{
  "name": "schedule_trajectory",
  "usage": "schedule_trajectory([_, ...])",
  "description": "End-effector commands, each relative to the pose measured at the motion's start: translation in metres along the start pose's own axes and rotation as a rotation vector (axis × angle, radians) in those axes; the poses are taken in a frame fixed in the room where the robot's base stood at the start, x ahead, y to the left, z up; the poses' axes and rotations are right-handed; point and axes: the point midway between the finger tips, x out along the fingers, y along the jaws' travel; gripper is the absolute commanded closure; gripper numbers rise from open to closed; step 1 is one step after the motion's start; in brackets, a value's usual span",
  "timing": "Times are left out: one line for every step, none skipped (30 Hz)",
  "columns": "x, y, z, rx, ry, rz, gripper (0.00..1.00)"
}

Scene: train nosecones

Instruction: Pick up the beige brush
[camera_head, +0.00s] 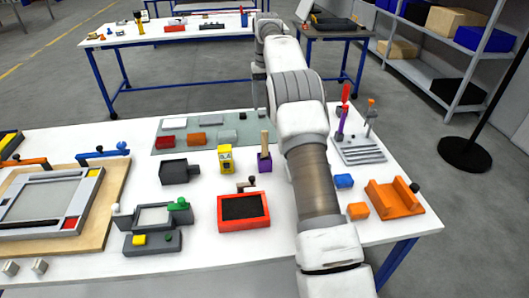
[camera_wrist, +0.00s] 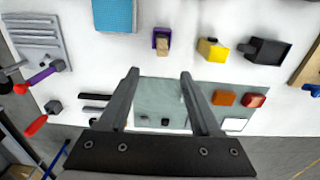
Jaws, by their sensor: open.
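The beige brush (camera_head: 265,141) stands upright in a small purple holder (camera_head: 265,163) near the middle of the white table. In the wrist view the beige brush (camera_wrist: 161,46) shows from above, with the purple holder around it. My gripper (camera_wrist: 159,75) is open and empty. In the wrist view its two fingers are apart, and the brush lies beyond their tips, roughly in line with the gap. In the head view my arm reaches over the table to the right of the brush, and the fingers cannot be made out.
A yellow container (camera_head: 225,159) and dark grey box (camera_head: 180,171) stand left of the holder. A red tray (camera_head: 243,225) lies in front. A green mat (camera_head: 200,148) with several blocks lies behind. A slotted grey rack (camera_head: 360,152) and orange cradle (camera_head: 395,196) are at right.

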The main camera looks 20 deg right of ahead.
Motion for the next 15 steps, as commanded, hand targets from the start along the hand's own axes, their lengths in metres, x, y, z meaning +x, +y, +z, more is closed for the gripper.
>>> schedule_trajectory([0.011,0.000,0.001,0.000,-0.005,0.000,0.35])
schedule_trajectory([0.017,0.000,0.001,0.000,-0.004,0.000,0.35])
schedule_trajectory([0.026,-0.001,0.002,-0.001,-0.006,0.000,0.35])
schedule_trajectory([0.032,-0.001,0.001,-0.001,-0.005,0.000,0.35])
schedule_trajectory([0.039,-0.001,0.002,-0.001,-0.006,0.000,0.35])
schedule_trajectory([0.048,-0.001,0.002,-0.001,-0.006,0.000,0.35])
schedule_trajectory([0.054,-0.001,0.001,-0.001,-0.004,0.000,0.35])
schedule_trajectory([0.060,-0.001,0.002,-0.001,-0.006,0.000,0.35])
schedule_trajectory([0.069,-0.001,0.002,-0.001,-0.004,0.000,0.35])
schedule_trajectory([0.075,-0.001,0.002,-0.001,-0.005,0.000,0.35])
schedule_trajectory([0.081,-0.001,0.001,-0.001,-0.004,0.000,0.35])
schedule_trajectory([0.088,-0.001,0.002,-0.001,-0.004,0.000,0.35])
schedule_trajectory([0.092,-0.001,0.001,-0.001,-0.003,0.000,0.35])
schedule_trajectory([0.097,-0.001,0.001,-0.001,-0.003,0.000,0.35])
schedule_trajectory([0.102,-0.001,0.001,-0.001,-0.002,0.000,0.35])
